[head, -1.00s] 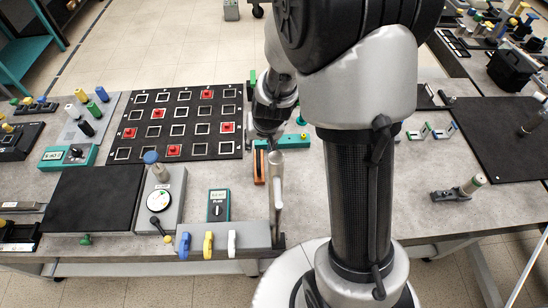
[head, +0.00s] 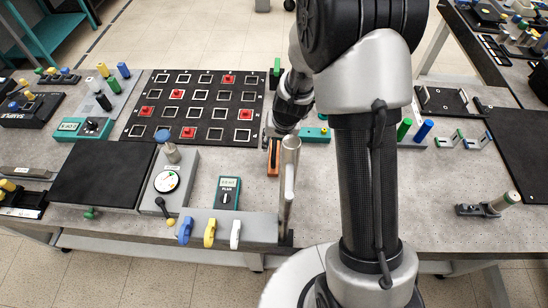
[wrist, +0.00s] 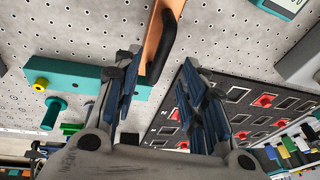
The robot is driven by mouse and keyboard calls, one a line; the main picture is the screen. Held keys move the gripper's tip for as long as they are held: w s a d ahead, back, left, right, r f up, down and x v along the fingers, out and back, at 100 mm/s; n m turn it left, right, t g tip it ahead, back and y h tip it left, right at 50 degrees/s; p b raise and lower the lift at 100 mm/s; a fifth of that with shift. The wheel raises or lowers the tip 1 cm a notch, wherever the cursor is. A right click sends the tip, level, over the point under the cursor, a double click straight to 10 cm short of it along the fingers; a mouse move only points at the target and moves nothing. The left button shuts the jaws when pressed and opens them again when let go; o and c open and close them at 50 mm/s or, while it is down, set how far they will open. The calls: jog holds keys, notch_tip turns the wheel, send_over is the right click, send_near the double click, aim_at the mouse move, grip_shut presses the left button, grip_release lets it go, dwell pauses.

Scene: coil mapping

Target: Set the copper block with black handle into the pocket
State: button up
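The copper block (head: 273,160) is a narrow orange-brown bar on the grey perforated bench, just below my gripper (head: 276,130) in the head view. In the wrist view the copper block (wrist: 153,32) shows at the top with its black handle (wrist: 164,48) along its side. My gripper (wrist: 162,62) is open, its blue-lined fingers spread to either side of the handle's lower end. Nothing is held, and I cannot tell whether a finger touches the handle. A teal fixture (wrist: 67,82) with a yellow ring lies beside the block. I cannot make out which opening is the pocket.
A black board (head: 200,83) with rows of white square frames and several red pieces lies beyond, to the left. A meter (head: 227,193), a dial stand (head: 166,182) and a rack (head: 240,222) with coloured clips stand nearer. A grey post (head: 288,170) stands close right of the block.

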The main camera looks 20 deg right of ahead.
aim_at(274, 148)
jog(key=b+x, duration=0.2)
jog(key=x, duration=0.3)
jog(key=shift+s+f, duration=0.1)
jog(key=shift+f, duration=0.05)
jog(key=shift+c, duration=0.3)
grip_shut()
dwell(0.3)
